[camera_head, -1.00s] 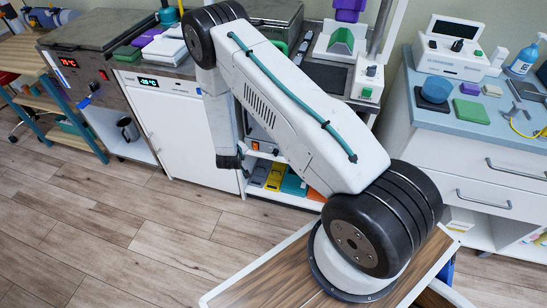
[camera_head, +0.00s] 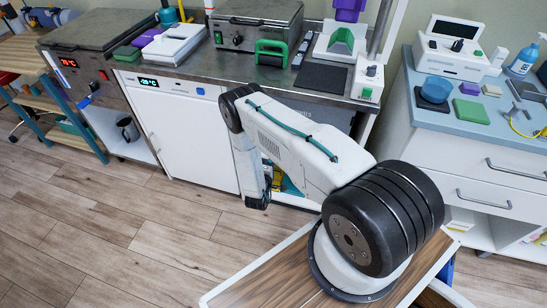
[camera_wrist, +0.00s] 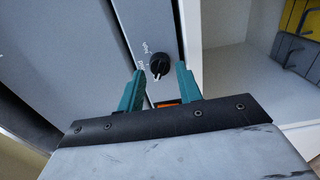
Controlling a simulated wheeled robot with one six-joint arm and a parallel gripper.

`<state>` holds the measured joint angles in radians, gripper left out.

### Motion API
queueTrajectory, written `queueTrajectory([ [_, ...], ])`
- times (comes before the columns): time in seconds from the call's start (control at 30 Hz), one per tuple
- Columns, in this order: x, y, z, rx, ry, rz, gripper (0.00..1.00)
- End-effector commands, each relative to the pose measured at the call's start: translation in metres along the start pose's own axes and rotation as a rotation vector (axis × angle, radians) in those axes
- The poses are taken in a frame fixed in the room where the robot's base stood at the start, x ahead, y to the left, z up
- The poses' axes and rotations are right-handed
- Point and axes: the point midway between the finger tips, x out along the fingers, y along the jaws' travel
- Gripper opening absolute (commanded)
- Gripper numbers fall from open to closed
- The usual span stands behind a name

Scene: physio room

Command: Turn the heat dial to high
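The black dial (camera_wrist: 159,66) shows in the wrist view on a narrow grey panel (camera_wrist: 150,22). Its white pointer mark faces toward the bottom of the picture. Small white lettering stands left of it, too small to read surely. My gripper (camera_wrist: 160,76) has two teal fingers, open, with their tips on either side of the dial and a gap visible around it. I cannot tell how deep the tips are. An orange part (camera_wrist: 167,102) shows between the finger bases. In the head view my arm hides the dial.
An open white shelf (camera_wrist: 235,80) lies right of the panel, with yellow and grey items (camera_wrist: 300,45). In the head view, a steel counter (camera_head: 290,89) stands above, with a second heater unit (camera_head: 255,25) and its own knob. A white fridge (camera_head: 185,135) is at left.

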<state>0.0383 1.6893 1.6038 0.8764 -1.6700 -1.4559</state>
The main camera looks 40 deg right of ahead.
Motion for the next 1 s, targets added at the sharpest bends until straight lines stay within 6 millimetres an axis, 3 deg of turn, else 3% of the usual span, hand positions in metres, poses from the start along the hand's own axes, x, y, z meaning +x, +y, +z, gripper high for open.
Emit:
queueTrajectory([
  [0.2, 0.019, 0.0, 0.0, 0.001, -0.001, -0.001, 0.35],
  [0.47, 0.02, 0.0, 0.0, 0.001, 0.0, -0.002, 0.35],
  [0.6, 0.02, 0.0, 0.0, 0.001, 0.0, -0.002, 0.04],
  [1.0, 0.02, 0.0, 0.0, 0.059, 0.001, -0.002, 0.04],
])
